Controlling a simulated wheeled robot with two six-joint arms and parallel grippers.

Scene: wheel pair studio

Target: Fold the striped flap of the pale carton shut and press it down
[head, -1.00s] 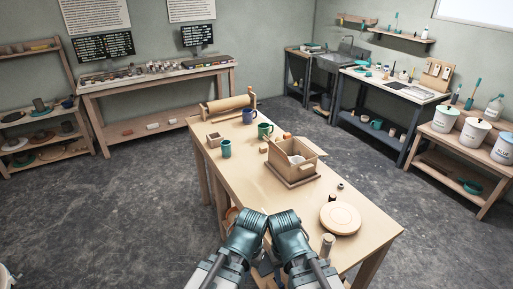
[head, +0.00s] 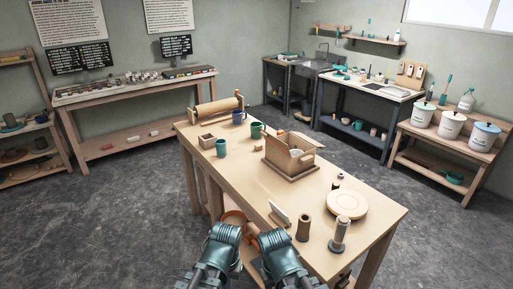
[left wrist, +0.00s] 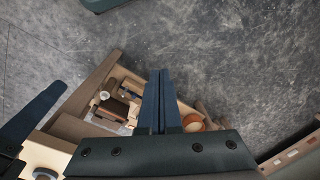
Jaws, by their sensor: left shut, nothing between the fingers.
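The pale carton (head: 289,154) stands on a darker board (head: 291,172) near the middle of the table. Its top looks open, with a flap sticking out at the right; I cannot make out stripes at this size. Something white shows inside. My left gripper (left wrist: 159,100) is shut and empty in the left wrist view, beside the table. In the head view both my arms end at the near table edge, well short of the carton, and their fingers are hidden. A dark finger at the left of the left wrist view seems to belong to my right gripper (left wrist: 35,115).
On the table (head: 241,180) are a green cup (head: 221,147), two mugs, a round board (head: 347,204), a brown cylinder (head: 304,228), an upright tool (head: 340,235) and a white-faced piece (head: 279,214). Bare tabletop lies between my arms and the carton.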

